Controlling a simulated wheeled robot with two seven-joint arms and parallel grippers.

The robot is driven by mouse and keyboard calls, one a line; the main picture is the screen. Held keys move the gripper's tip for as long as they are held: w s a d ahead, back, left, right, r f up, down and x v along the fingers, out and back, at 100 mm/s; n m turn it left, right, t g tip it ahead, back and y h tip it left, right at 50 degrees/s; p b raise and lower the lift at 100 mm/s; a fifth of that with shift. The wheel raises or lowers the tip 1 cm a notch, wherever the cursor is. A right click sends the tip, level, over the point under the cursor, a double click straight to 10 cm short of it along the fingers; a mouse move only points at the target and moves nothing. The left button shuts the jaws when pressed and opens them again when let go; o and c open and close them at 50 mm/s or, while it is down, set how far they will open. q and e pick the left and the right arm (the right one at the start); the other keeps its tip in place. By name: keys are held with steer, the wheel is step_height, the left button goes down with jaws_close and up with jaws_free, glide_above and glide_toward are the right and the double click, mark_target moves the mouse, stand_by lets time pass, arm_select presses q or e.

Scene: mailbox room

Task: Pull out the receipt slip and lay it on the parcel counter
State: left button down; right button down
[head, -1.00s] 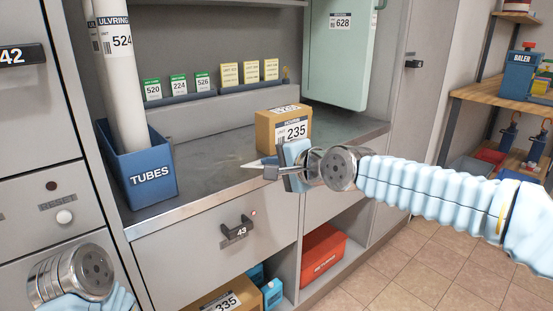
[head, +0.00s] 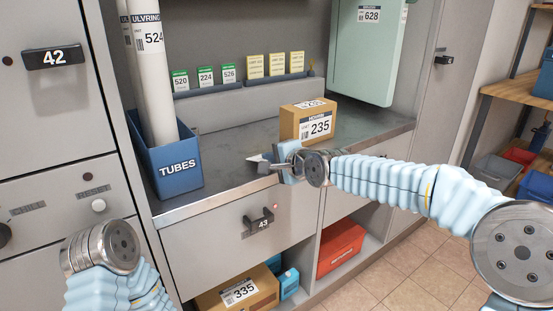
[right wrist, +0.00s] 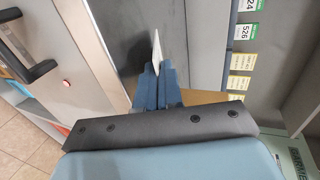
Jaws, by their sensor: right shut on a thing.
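My right gripper (head: 268,164) is shut on the white receipt slip (head: 255,158), whose pointed end sticks out past the fingertips to the left. In the right wrist view the slip (right wrist: 156,48) stands out from between the dark blue fingers (right wrist: 157,78). The grey parcel counter (head: 226,172) lies behind and around the slip in the picture. The slip appears close above its front part; I cannot tell whether it touches. Part of the slip is hidden between the fingers. Of my left arm only a wrist part shows at lower left; its gripper is not in view.
A cardboard parcel marked 235 (head: 310,122) stands on the counter right of the gripper. A blue TUBES bin (head: 171,165) with white tubes stands at the left. Drawer 43's handle (head: 258,220) sticks out below the counter edge. Counter between bin and parcel is clear.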

steer(key=shift+w+a+f, duration=0.15)
steer(key=shift+w, duration=0.05)
steer(key=c, duration=1.2)
jaws_free()
steer(key=shift+s+d+f+b, duration=0.1)
steer(key=shift+s+d+b, duration=0.25)
steer(key=shift+s+b, duration=0.1)
steer(key=s+d+b, duration=0.5)
steer(key=s+b, duration=0.2)
steer(key=shift+s, duration=0.15)
